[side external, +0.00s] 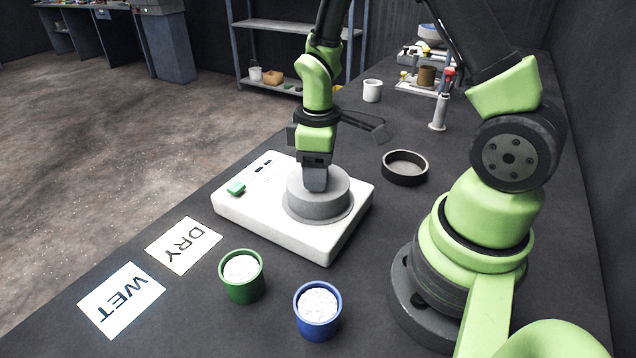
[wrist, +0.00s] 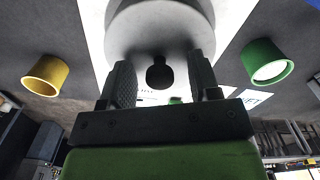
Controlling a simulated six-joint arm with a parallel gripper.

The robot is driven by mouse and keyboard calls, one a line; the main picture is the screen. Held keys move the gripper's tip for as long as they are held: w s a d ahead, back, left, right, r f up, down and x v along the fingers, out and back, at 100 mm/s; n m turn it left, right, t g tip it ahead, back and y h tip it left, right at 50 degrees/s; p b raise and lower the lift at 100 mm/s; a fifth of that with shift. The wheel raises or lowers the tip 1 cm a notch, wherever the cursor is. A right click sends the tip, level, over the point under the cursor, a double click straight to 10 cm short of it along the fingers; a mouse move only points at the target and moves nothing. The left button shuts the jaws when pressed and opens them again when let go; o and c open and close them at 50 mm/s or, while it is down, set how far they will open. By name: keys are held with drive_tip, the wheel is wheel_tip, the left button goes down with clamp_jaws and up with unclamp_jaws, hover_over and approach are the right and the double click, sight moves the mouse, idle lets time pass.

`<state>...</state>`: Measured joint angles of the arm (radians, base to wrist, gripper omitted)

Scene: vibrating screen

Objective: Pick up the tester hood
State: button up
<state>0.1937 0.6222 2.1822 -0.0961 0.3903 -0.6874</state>
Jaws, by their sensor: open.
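The tester hood (side external: 318,207) is a grey round cover sitting on a white tester base (side external: 245,210) with small buttons and a green switch. My gripper (side external: 316,184) points down over the middle of the hood, with its fingers at the top. In the wrist view the hood (wrist: 150,22) fills the upper middle, and a dark round knob (wrist: 159,76) shows between the two fingers. My gripper (wrist: 161,70) is open, with one finger on each side of the knob and visible gaps. Contact with the hood top cannot be told.
A green cup (side external: 242,279) and a blue cup (side external: 317,312), both with white material, stand in front. WET (side external: 121,299) and DRY (side external: 183,245) cards lie left. A black round pan (side external: 405,168) is right of the tester. A yellow cup (wrist: 46,75) shows in the wrist view.

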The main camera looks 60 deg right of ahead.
drive_tip(key=shift+f, duration=0.1)
drive_tip(key=shift+c, duration=0.4)
drive_tip(key=c, duration=0.9)
drive_tip(key=shift+c, duration=0.2)
